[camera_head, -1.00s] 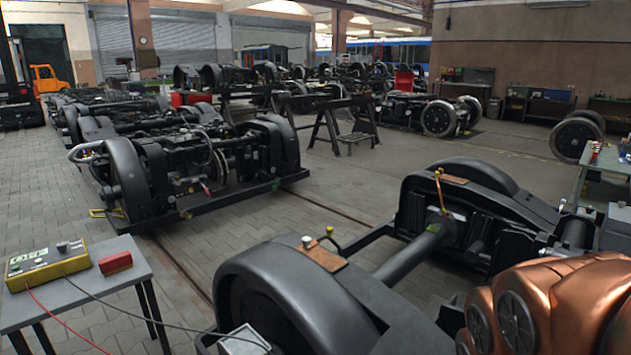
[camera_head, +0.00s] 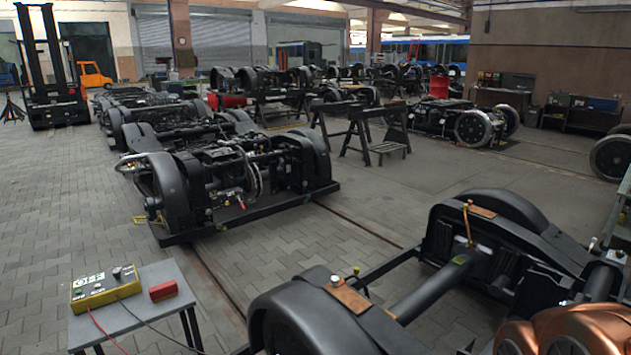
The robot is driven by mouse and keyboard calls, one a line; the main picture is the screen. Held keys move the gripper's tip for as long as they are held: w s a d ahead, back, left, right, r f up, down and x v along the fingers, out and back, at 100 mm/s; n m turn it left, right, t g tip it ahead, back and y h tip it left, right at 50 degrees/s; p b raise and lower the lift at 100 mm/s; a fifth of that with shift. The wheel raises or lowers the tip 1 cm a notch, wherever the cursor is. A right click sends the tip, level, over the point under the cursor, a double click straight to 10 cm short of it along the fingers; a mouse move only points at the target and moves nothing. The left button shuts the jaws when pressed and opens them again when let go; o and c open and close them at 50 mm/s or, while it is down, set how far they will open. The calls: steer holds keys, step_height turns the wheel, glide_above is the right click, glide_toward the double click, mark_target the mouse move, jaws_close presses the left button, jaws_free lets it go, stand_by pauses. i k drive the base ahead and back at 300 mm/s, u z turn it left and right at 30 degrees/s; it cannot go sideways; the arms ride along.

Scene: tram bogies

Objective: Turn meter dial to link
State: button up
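The yellow meter (camera_head: 105,289) lies on a small grey table (camera_head: 140,318) at the lower left. Its top has a dark dial knob (camera_head: 117,272), a small panel and a green spot; the dial's setting is too small to read. A red lead and a dark lead run from its front edge down off the table. A red block (camera_head: 163,290) sits to the right of the meter. My gripper is not in view. A copper-coloured rounded body shows at the lower right corner; I cannot tell what it is.
A black bogie (camera_head: 470,245) fills the lower right, with wooden pads (camera_head: 348,296) on it. Another bogie (camera_head: 230,185) stands behind the table. A forklift (camera_head: 50,80) is at the far left. Paved floor (camera_head: 60,200) left of the table is clear.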

mark_target(116, 273)
steer(key=u, duration=1.7)
steer(key=i, duration=2.15)
steer(key=u, duration=0.55)
steer(key=i, duration=1.1)
steer(key=u, duration=0.1)
